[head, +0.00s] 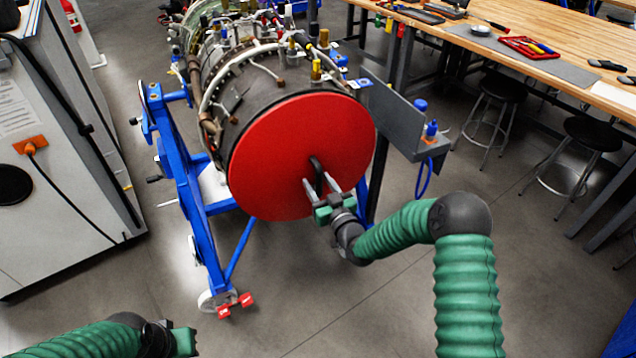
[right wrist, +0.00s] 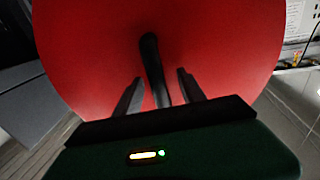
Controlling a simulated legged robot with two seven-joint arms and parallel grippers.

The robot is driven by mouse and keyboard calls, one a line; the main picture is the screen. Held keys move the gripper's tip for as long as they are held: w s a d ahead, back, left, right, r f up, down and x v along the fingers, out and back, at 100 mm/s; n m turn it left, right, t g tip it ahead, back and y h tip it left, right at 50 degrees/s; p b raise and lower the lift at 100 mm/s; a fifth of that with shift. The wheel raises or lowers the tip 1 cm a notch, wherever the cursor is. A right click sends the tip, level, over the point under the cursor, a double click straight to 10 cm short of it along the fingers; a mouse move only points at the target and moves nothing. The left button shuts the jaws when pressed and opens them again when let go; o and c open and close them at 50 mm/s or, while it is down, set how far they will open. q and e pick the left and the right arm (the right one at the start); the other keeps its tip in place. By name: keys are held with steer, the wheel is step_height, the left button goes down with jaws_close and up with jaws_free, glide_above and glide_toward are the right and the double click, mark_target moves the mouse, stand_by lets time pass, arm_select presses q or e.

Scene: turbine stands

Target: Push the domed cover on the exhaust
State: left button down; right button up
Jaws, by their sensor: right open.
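The domed cover (head: 290,150) is a large red disc over the end of the turbine engine (head: 245,80), with a black handle (head: 318,172) near its middle. My right gripper (head: 321,187) is at the handle, its two fingers open on either side of it. In the right wrist view the red cover (right wrist: 210,50) fills most of the picture. The black handle (right wrist: 152,65) stands between the open fingertips (right wrist: 160,82); I cannot tell whether they touch it. My left gripper (head: 185,342) is at the bottom left, far from the cover, its fingers not clearly visible.
A blue stand (head: 190,180) with red-footed casters carries the engine. A grey bracket (head: 405,120) with blue-capped bottles is right of the cover. A wooden workbench (head: 540,30) with tools and stools stands at right, a grey cabinet (head: 60,190) at left. Floor in front is clear.

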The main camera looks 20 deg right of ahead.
steer(key=shift+s+d, duration=0.1)
steer(key=s+d+p, duration=0.1)
steer(key=s, duration=0.6)
stand_by(0.4)
steer(key=shift+w, duration=0.1)
steer(key=s+f+m+g+h, duration=0.1)
steer(key=s+m+g+h, duration=0.1)
steer(key=s+g, duration=1.3)
steer(key=s+h, duration=0.1)
steer(key=s, duration=1.3)
steer(key=shift+d+f, duration=0.2)
steer(key=shift+d, duration=0.1)
steer(key=shift+s+a+r, duration=0.1)
steer(key=shift+s+a, duration=0.05)
steer(key=shift+s, duration=0.1)
steer(key=shift+w, duration=0.1)
